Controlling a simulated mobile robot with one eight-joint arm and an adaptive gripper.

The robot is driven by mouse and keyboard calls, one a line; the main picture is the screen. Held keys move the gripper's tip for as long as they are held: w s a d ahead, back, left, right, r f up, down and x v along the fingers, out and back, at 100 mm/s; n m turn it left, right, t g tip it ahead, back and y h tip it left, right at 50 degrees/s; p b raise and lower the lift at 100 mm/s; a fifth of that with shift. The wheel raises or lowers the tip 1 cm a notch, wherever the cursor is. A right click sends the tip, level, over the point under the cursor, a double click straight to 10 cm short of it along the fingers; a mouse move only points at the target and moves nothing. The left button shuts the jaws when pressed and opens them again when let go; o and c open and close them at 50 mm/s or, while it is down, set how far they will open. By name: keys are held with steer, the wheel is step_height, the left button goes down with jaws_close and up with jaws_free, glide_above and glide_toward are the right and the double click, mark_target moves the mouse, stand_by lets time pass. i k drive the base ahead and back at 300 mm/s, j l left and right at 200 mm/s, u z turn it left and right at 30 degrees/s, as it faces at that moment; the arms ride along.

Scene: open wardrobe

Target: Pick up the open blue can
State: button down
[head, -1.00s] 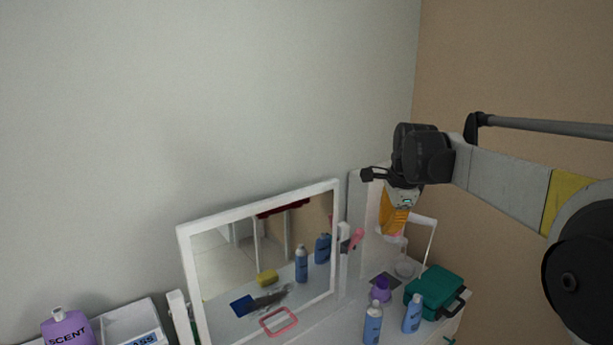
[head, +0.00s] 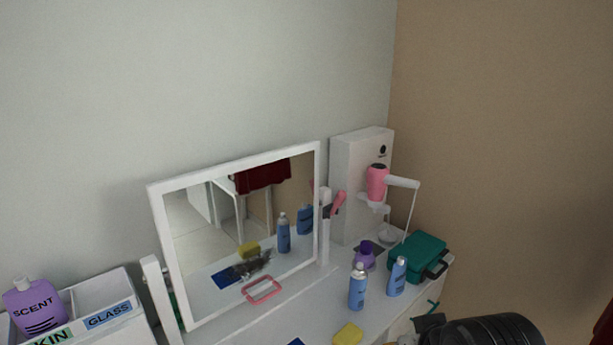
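Two blue containers stand upright side by side on the white dresser top (head: 309,318) at the lower right. The left one is a blue can (head: 358,290) with a pale, narrow top. The right one is a blue bottle (head: 397,278) with a white upper end. At this size I cannot read for sure which one is open, though the left one looks like a spray can without a cap. Both also reflect in the mirror. A black part of my arm shows at the bottom edge, right of the can.
Behind the containers stand a purple bottle (head: 364,256) and a green case (head: 418,255). A pink hair dryer (head: 377,183) hangs on a stand. A yellow sponge (head: 348,335) lies in front. The framed mirror (head: 236,228) stands left; a purple scent bottle (head: 34,305) sits further left.

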mark_target(358, 278)
steer(key=k+j+z, duration=0.1)
steer(key=j+z, duration=0.3)
steer(key=k+j+z, duration=0.15)
steer(key=z, duration=0.25)
steer(key=k+j+z, duration=0.15)
steer(key=z, duration=0.3)
steer(key=k+j+z, duration=0.2)
steer(key=z, duration=0.2)
